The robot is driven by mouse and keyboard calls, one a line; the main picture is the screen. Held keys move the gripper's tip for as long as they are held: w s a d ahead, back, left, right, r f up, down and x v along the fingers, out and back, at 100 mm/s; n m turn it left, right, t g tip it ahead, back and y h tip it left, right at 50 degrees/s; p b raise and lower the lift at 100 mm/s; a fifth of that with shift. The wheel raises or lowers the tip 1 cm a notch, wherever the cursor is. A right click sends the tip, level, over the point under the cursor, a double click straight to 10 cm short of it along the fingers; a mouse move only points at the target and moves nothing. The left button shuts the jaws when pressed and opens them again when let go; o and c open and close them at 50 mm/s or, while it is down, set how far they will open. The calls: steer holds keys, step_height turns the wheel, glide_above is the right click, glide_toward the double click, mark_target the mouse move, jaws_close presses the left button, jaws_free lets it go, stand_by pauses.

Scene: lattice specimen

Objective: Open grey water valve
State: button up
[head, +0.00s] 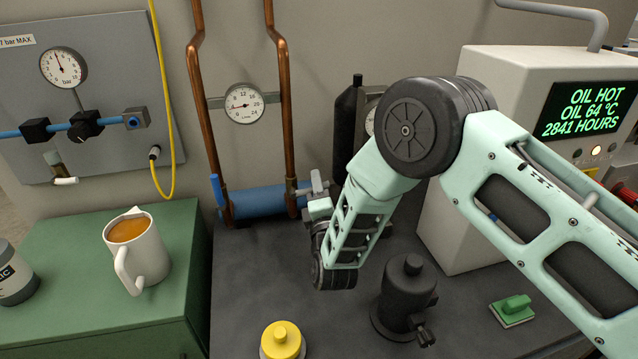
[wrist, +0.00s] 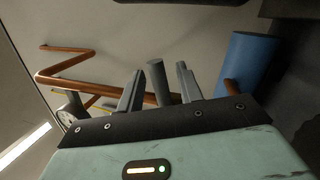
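The grey valve handle (wrist: 157,82) stands between the two fingers of my gripper (wrist: 160,69) in the wrist view. The fingers are apart, with a narrow gap showing on each side of the handle. In the head view the grey handle (head: 316,181) is at the right end of the blue cylinder (head: 257,202), by the right copper pipe. My gripper (head: 308,190) is beside it, partly hidden by my own wrist. The valve body is mostly hidden. A blue lever (head: 216,189) is at the cylinder's left end.
Copper pipes (head: 287,110) rise behind, with a round gauge (head: 244,104) between them. A dark cylinder (head: 347,122) stands right of the valve. A black fitting (head: 405,296) and a yellow knob (head: 282,341) are in front. A mug (head: 140,250) is on the green cabinet.

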mark_target(300, 191)
jaws_close()
steer(key=shift+a+n, duration=0.1)
steer(key=shift+n, duration=0.2)
steer(key=n, duration=0.1)
steer(key=n+y+b, duration=0.1)
steer(key=r+n+b, duration=0.1)
steer(key=shift+s+a, duration=0.1)
steer(key=shift+a, duration=0.15)
steer(key=n, duration=0.1)
steer(key=r+n+y+b, duration=0.1)
steer(key=n, duration=0.1)
steer(key=a+n, duration=0.1)
steer(key=shift+s+r+n+y+b, duration=0.15)
steer(key=shift+r+n+y+b, duration=0.15)
steer(key=shift+n+y, duration=0.1)
steer(key=shift+s+a+r+n+g+y+b, duration=0.1)
steer(key=shift+a+r+n+g+y+b, duration=0.2)
steer(key=shift+n, duration=0.85)
steer(key=shift+s+a+r+n+g+y+b, duration=0.15)
steer(key=shift+a+n+g+y, duration=0.25)
steer(key=shift+n, duration=0.8)
steer(key=shift+s+a+r+n+g+y+b, duration=0.2)
steer(key=shift+a+n+y, duration=0.25)
steer(key=shift+n, duration=0.7)
steer(key=shift+w+a, duration=0.1)
jaws_free()
steer(key=shift+r, duration=0.1)
